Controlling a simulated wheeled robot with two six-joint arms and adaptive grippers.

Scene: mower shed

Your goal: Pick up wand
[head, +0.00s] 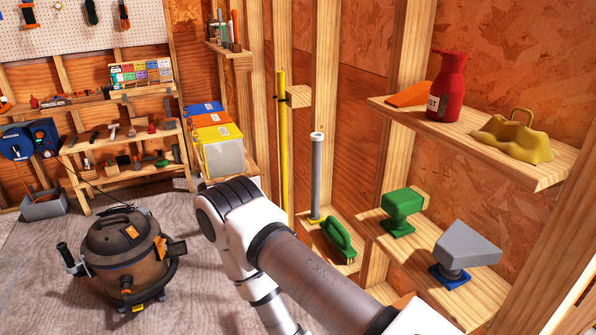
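A long grey tube (316,180) with a white ring at its top stands upright on a low wooden ledge against the wall studs, right of the picture's middle. It looks like the wand. A thin yellow pole (282,140) stands upright just left of it. One of my arms comes in from the bottom right, bends in front of the tube's left side and goes down out of the picture. Neither of my grippers shows in the head view, so their state is hidden. The tube stands free, with nothing of mine touching it.
A shop vacuum (122,255) stands on the floor at left. A green brush (338,238) is beside the tube. Shelves at right hold a green nozzle (398,212), a grey nozzle (466,246), a red bottle (448,88) and a yellow cloth-like item (512,137).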

